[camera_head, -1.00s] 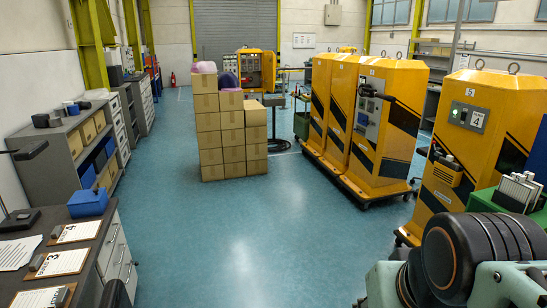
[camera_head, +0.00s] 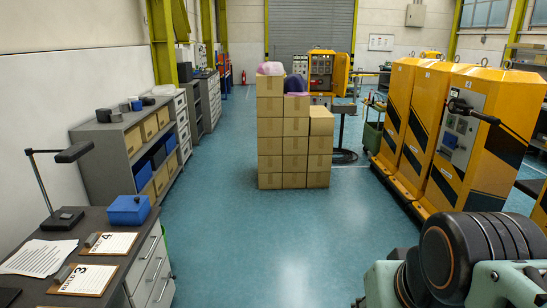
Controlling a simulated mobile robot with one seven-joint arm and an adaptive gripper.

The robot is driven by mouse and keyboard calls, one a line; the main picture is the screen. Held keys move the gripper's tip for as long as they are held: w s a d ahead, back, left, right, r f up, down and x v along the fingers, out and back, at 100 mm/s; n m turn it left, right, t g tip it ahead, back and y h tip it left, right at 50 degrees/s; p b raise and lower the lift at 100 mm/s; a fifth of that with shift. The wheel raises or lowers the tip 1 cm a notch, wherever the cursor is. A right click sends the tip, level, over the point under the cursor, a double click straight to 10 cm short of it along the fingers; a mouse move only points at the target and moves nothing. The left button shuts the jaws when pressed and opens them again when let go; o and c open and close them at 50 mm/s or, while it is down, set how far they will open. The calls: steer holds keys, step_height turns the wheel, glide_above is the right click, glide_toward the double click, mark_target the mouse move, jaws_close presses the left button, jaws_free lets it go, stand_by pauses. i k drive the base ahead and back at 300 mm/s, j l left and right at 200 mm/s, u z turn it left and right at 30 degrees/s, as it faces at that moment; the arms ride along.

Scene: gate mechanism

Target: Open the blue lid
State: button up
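A blue box with a lid (camera_head: 129,209) stands on the dark desk top (camera_head: 93,219) at the left, beside the desk lamp. Its lid looks shut. Only part of my arm shows at the lower right, far from the blue box. My gripper is not in view.
Two clipboards (camera_head: 108,243) and a paper sheet (camera_head: 40,256) lie on the desk, with a lamp (camera_head: 66,217). Shelves (camera_head: 108,158) line the left wall. Stacked cartons (camera_head: 283,145) stand mid-room, yellow cabinets (camera_head: 465,135) at right. The blue floor between (camera_head: 240,235) is clear.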

mark_target(132, 203)
steer(key=i+l+u, duration=0.1)
steer(key=i+u, duration=0.2)
steer(key=i, duration=0.85)
steer(key=i+u, duration=0.35)
steer(key=i, duration=0.15)
steer(key=i+u, duration=0.35)
steer(key=i, duration=0.15)
